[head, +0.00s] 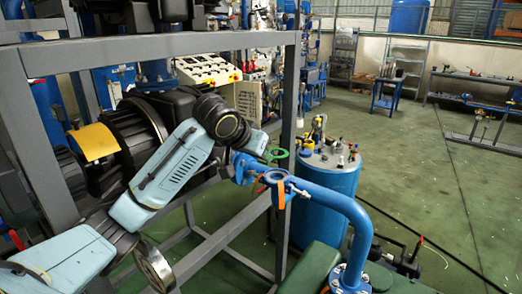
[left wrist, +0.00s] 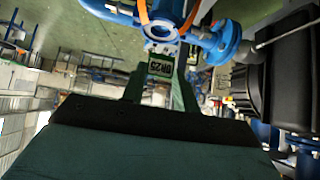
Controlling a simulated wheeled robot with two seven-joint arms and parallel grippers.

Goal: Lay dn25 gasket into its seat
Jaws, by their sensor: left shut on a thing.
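My left gripper (head: 264,153) is at the end of the arm from the left, next to the blue pipework. In the left wrist view, its fingers (left wrist: 157,88) are shut on a piece marked DN25 (left wrist: 160,68), the dn25 gasket. A green ring (head: 278,153) shows just beyond the fingertips in the head view and looks like the gasket's ring. The blue pipe flange (head: 275,178) with an orange strap (head: 280,192) lies just below and nearer; it also shows in the left wrist view (left wrist: 165,28). I cannot tell whether gasket and flange touch. My right gripper is out of view.
A grey steel frame (head: 290,110) stands close to my left arm. A blue pipe (head: 340,207) curves down to the right from the flange. A blue vessel (head: 327,190) with fittings on top stands behind. The green floor (head: 420,150) at the right is mostly clear.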

